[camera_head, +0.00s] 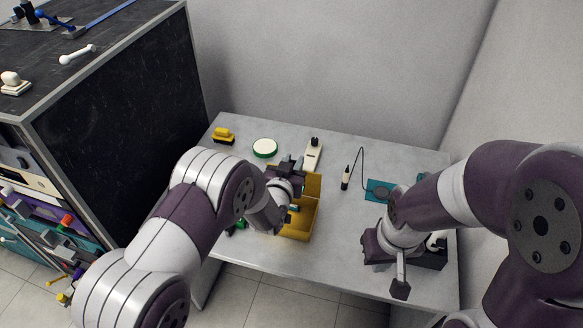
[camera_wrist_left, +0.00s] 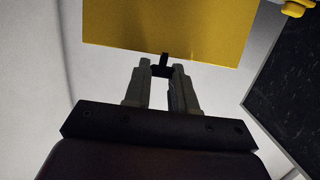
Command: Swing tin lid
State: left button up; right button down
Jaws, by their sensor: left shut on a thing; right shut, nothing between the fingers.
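The yellow tin (camera_head: 301,219) stands open on the grey table, with its lid (camera_head: 313,184) raised at the back. My left gripper (camera_head: 291,165) is at the tin's upper left, beside the lid. In the left wrist view the yellow lid (camera_wrist_left: 172,30) fills the top, and my left gripper (camera_wrist_left: 163,70) is shut on a small dark tab at the lid's edge. My arm hides part of the tin's left side. My right gripper (camera_head: 400,289) is shut and empty, low at the table's front right, well apart from the tin.
On the table (camera_head: 340,264) are a yellow-black brush (camera_head: 224,136), a round white-green dish (camera_head: 265,148), a white tool (camera_head: 313,155), a black-white pen-like tool (camera_head: 345,178) and a teal pad (camera_head: 377,190). A dark cabinet (camera_head: 125,95) stands at left. Walls close the back and right.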

pick_arm(q)
jog(key=b+x, duration=0.2)
jog(key=shift+w+d, duration=0.1)
jog(key=shift+w, duration=0.25)
jog(key=o, duration=0.5)
jog(key=shift+w+r, duration=0.15)
jog(key=o, duration=0.4)
